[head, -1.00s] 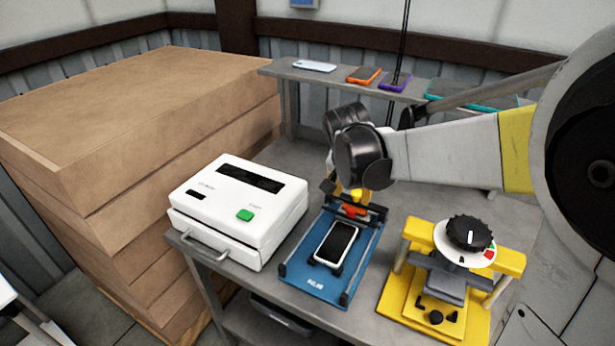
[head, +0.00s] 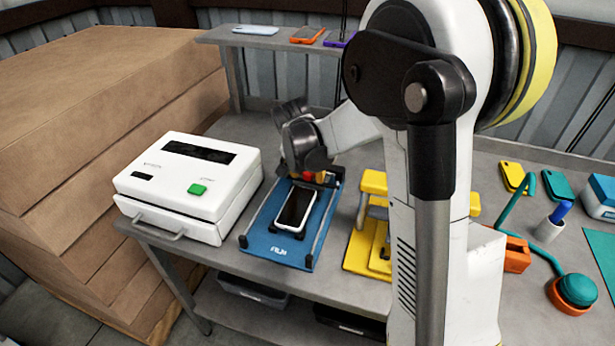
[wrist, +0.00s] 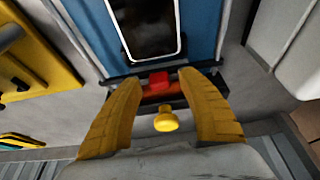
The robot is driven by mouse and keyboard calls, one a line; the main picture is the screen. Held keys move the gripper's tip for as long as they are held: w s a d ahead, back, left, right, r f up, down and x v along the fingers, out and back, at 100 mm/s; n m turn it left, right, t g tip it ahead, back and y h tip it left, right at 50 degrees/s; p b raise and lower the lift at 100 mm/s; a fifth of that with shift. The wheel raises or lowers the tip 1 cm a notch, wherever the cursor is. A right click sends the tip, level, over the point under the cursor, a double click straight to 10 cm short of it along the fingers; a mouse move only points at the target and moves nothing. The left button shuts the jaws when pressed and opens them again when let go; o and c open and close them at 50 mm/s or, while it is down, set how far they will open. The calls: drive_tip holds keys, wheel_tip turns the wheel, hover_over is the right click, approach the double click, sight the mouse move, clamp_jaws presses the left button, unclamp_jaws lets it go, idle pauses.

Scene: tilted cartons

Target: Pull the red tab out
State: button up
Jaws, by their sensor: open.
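The red tab (wrist: 159,80) sits on an orange-red strip at the end of the blue fixture (wrist: 202,25), in the wrist view. A yellow knob (wrist: 167,122) is just below it there. A white-framed phone (head: 296,208) lies in the blue fixture, which also shows in the head view (head: 268,245). My gripper (wrist: 158,82) is open, with one yellow finger on each side of the tab and knob, and a gap on both sides. In the head view, my wrist hides most of this end of the fixture, and contact is hard to judge.
A white machine with a green button (head: 197,189) stands left of the fixture. A yellow fixture (head: 366,245) is on the right, partly behind my arm. A raised shelf (head: 268,40) with phones runs along the back. Stacked brown cartons (head: 90,130) stand at the left.

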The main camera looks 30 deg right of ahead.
clamp_jaws()
drive_tip(key=shift+s, duration=0.1)
drive_tip(key=s+a+p, duration=0.1)
drive_tip(key=s+a, duration=1.2)
drive_tip(key=shift+a, duration=0.1)
unclamp_jaws()
